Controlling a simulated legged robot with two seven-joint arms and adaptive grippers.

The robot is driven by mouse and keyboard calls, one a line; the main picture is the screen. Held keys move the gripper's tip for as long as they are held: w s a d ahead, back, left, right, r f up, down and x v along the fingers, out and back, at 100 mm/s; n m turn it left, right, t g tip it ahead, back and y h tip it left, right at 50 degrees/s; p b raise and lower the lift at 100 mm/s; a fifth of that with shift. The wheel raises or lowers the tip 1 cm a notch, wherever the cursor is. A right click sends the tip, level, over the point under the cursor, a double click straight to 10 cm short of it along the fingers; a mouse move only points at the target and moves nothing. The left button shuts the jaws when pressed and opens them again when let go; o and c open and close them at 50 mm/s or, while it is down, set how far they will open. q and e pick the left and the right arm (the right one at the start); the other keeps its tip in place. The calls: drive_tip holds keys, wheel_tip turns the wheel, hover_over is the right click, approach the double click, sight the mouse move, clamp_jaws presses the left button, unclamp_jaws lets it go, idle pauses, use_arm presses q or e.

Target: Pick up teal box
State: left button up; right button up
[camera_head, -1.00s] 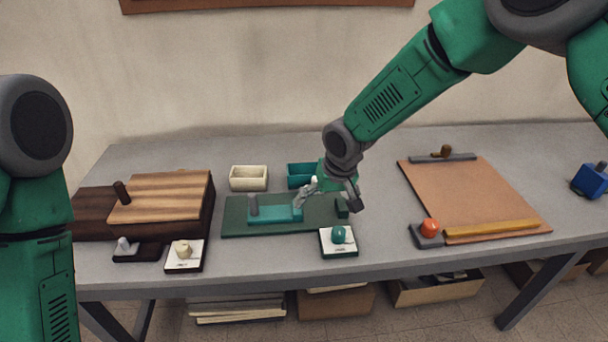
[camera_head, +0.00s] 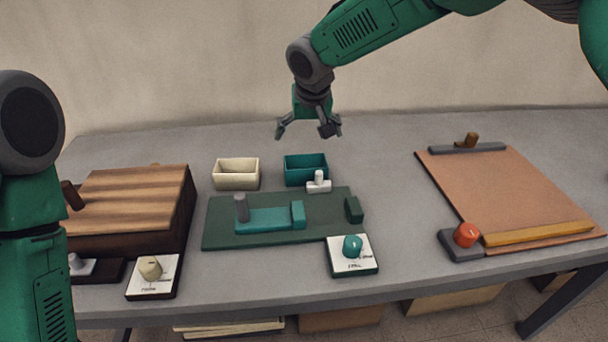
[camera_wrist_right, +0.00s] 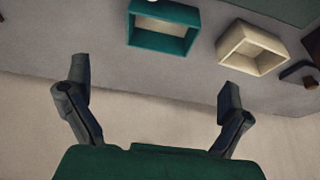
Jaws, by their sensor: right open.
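The teal box (camera_head: 306,179) is a small open-topped box standing on the grey table behind the dark green board. It also shows at the top of the right wrist view (camera_wrist_right: 160,43), with a pale thing partly in sight at its upper edge. My right gripper (camera_head: 307,132) is open and empty, raised above and behind the teal box and apart from it. Its two spread fingers show in the right wrist view (camera_wrist_right: 155,84) with nothing between them. My left arm shows at the left edge, but its gripper is out of view.
A cream box (camera_head: 236,183) stands left of the teal box. A white knobbed piece (camera_head: 318,186) stands close in front of it. The green board (camera_head: 222,222) carries teal parts and a grey post. A wooden block (camera_head: 130,195) is left, a tan board (camera_head: 510,190) right.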

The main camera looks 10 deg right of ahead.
approach(305, 164)
drive_tip(key=shift+s+a+f+b, duration=0.1)
drive_tip(key=shift+s+f+b, duration=0.1)
drive_tip(key=shift+f, duration=0.35)
drive_tip(key=shift+s+f+b, duration=0.15)
drive_tip(key=shift+f+b, duration=0.05)
drive_tip(key=shift+f, duration=0.4)
drive_tip(key=x, duration=0.4)
drive_tip(key=shift+s+a+f+b, duration=0.1)
drive_tip(key=shift+f+b, duration=0.1)
drive_tip(key=shift+b, duration=0.2)
drive_tip(key=shift+w+f, duration=0.25)
drive_tip(key=shift+f, duration=0.15)
drive_tip(key=shift+r, duration=0.1)
drive_tip(key=shift+s, duration=0.1)
drive_tip(key=c, duration=0.8)
